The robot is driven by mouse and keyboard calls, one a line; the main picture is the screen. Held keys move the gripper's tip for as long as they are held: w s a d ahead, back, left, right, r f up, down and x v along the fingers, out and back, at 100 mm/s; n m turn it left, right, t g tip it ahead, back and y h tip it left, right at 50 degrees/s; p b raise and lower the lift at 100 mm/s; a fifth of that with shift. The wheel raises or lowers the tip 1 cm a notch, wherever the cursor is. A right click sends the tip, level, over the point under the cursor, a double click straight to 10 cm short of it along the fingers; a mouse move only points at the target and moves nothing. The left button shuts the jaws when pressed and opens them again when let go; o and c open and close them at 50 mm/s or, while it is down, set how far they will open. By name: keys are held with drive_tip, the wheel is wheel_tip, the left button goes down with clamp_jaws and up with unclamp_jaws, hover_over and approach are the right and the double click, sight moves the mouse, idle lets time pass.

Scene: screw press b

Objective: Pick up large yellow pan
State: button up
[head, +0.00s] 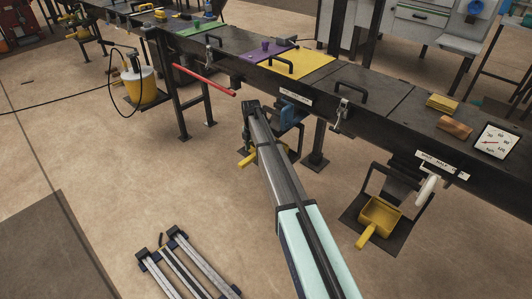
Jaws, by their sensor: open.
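A yellow pan (378,216) with a square scoop body sits on a dark plate below the bench front at the right. Its handle points down and to the left. Another yellow piece (248,160) shows low under the bench near the middle. A long dark beam in front hides most of it, so I cannot tell its full shape or which yellow piece is larger. Nothing visible touches the right pan.
The long dark bench (390,93) runs across the back. A white crank handle (427,189) hangs above the right pan. A red bar (204,80) juts out. Open floor (130,190) lies in front.

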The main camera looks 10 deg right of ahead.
sight(253, 155)
wheel_tip(253, 155, down, 5)
drive_tip(key=shift+f, duration=0.1)
clamp_jaws()
